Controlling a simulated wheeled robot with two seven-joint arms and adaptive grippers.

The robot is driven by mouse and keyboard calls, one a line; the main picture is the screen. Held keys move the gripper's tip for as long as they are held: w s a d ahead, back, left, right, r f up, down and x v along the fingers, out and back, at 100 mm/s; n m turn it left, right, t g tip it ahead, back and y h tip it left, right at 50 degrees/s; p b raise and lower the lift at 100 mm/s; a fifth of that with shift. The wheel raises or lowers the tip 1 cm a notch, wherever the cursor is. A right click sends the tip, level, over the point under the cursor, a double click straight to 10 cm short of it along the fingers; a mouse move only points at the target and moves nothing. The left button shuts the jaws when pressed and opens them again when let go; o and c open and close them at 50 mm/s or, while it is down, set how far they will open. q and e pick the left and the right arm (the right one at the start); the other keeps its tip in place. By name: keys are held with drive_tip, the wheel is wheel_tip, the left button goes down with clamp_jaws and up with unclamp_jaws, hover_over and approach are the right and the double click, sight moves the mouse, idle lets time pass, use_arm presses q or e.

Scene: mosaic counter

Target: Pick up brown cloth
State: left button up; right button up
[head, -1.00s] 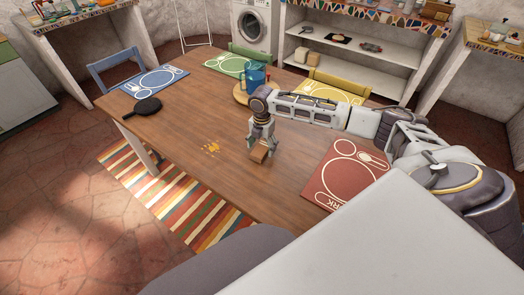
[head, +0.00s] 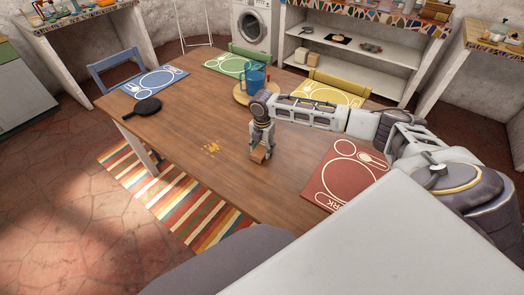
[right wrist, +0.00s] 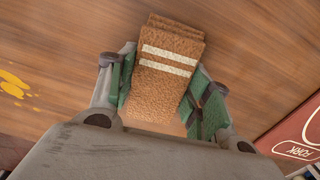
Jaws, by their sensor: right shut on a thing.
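The brown cloth (right wrist: 168,72) is folded into a thick block with two pale stripes, seen in the right wrist view. It also shows small in the head view (head: 257,155), at the tip of my right arm. My right gripper (right wrist: 163,95) is shut on the cloth, with a green-padded finger on each side of it. In the head view my right gripper (head: 261,147) points down over the wooden table (head: 190,120). I cannot tell whether the cloth still touches the tabletop. My left gripper is not in view.
A yellow spill (head: 211,148) lies left of the gripper. A red placemat (head: 345,175) is at right, and a blue jug (head: 254,76) stands on a round board behind my arm. A dark pan (head: 147,106) lies at left. The front middle of the table is clear.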

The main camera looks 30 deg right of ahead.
sight(262, 148)
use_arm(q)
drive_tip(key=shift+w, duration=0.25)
use_arm(e)
drive_tip(key=shift+c, duration=0.6)
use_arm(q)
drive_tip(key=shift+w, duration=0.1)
use_arm(e)
drive_tip(key=shift+r, duration=0.85)
wheel_tip(262, 148, up, 8)
drive_tip(key=shift+r+p, duration=0.1)
drive_tip(key=shift+p, duration=0.3)
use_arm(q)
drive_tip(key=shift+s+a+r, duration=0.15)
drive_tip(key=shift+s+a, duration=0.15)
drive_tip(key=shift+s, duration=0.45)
use_arm(e)
drive_tip(key=shift+r, duration=0.1)
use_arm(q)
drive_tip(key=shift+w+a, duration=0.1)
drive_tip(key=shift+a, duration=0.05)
use_arm(e)
drive_tip(key=o, duration=0.3)
drive_tip(key=shift+c, duration=1)
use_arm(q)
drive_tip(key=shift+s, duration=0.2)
